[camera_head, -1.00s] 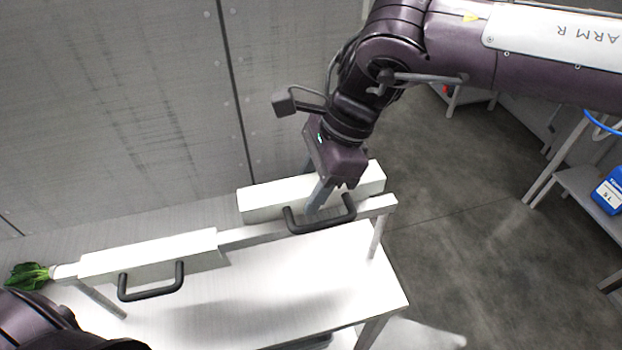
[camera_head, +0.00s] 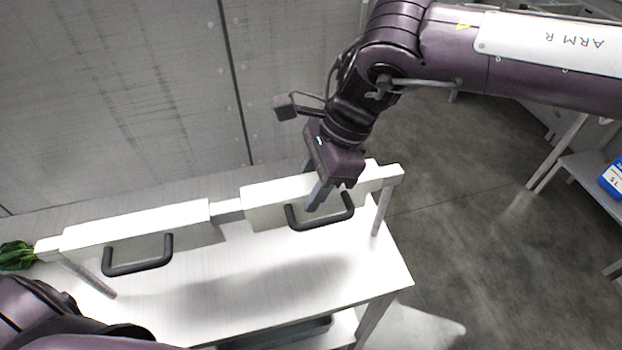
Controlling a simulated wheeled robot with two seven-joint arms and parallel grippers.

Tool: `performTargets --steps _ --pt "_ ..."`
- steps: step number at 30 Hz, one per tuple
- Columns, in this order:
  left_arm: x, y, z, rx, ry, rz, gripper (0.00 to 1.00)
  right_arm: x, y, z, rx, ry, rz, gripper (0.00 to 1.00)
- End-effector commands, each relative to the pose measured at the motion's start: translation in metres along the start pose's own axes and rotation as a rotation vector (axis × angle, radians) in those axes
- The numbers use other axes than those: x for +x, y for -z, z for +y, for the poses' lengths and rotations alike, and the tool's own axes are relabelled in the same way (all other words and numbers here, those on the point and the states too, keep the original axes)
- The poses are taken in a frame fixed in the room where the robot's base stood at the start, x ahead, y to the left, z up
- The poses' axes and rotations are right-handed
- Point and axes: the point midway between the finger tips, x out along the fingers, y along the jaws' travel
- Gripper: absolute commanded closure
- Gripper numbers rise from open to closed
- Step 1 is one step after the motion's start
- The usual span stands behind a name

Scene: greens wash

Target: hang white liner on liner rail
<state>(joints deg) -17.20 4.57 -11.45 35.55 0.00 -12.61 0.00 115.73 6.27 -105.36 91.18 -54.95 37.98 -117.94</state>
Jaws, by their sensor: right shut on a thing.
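Another white liner (camera_head: 137,224) with a black handle (camera_head: 138,254) sits along the left part of the rail. My left arm shows at the lower left; its gripper is out of view.
The white table (camera_head: 250,300) is bare in front of the rail. Green leaves (camera_head: 15,256) lie by the rail's left end. A grey wall stands behind. Open floor lies to the right, with a shelf holding a blue container (camera_head: 612,178).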

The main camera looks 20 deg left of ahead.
Motion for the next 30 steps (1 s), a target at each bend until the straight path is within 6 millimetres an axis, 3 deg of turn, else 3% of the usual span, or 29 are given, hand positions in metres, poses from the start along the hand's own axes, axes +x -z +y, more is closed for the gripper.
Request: performTargets --steps 13,14,19,30 --pt "0.0025 -0.0001 -0.0002 0.0 0.0 0.0 0.64 0.0034 0.0012 -0.0001 -0.001 0.0 0.0 0.88" --pt "0.0025 0.0 -0.0002 0.0 0.0 0.0 0.64 0.0034 0.0012 -0.0001 -0.001 0.0 0.0 0.58" --pt "0.0026 -0.0001 -0.0003 0.0 0.0 0.0 0.64 0.0034 0.0013 0.0 0.0 0.0 0.0 0.37" --pt "0.0052 -0.0003 -0.0003 0.001 0.0 0.0 0.64 -0.0041 0.0022 -0.0006 0.001 0.002 0.0 0.37"
